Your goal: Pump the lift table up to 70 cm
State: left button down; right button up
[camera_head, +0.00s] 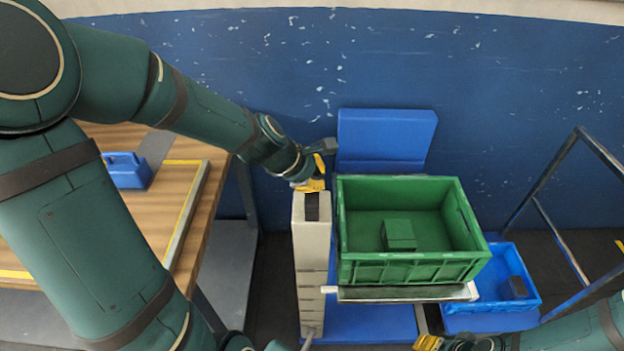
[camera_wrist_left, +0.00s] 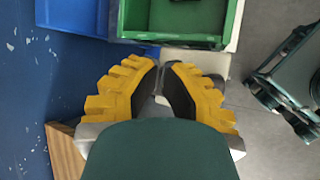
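The lift table has a light platform (camera_head: 400,293) over a blue base (camera_head: 372,325), with a blue upright panel (camera_head: 386,135) behind. A green crate (camera_head: 400,273) stands on the platform with a green box (camera_head: 398,235) inside. A pale column (camera_head: 311,245) with a dark strip on top stands left of the crate. My left gripper (camera_head: 312,185) is at the column's top. In the left wrist view its yellow fingers (camera_wrist_left: 161,66) are close together at the tips; whether they grip anything is unclear. My right gripper (camera_head: 428,342) is cut off at the bottom edge. No height reading shows.
A wooden bench (camera_head: 180,205) with a blue toolbox (camera_head: 127,170) is at left. A blue bin (camera_head: 490,300) with a dark item in it is right of the table. A dark metal frame (camera_head: 545,200) stands at far right, with a blue wall (camera_head: 260,60) behind.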

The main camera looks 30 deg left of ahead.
pick_arm(q)
jog(key=shift+f+b, duration=0.4)
jog(key=shift+f, duration=0.1)
dwell(0.3)
jog(key=shift+r, duration=0.1)
jog(key=shift+r+p, duration=2.7)
jog(key=shift+p, duration=0.1)
notch_tip(320, 180, up, 5)
jog(key=p, duration=0.5)
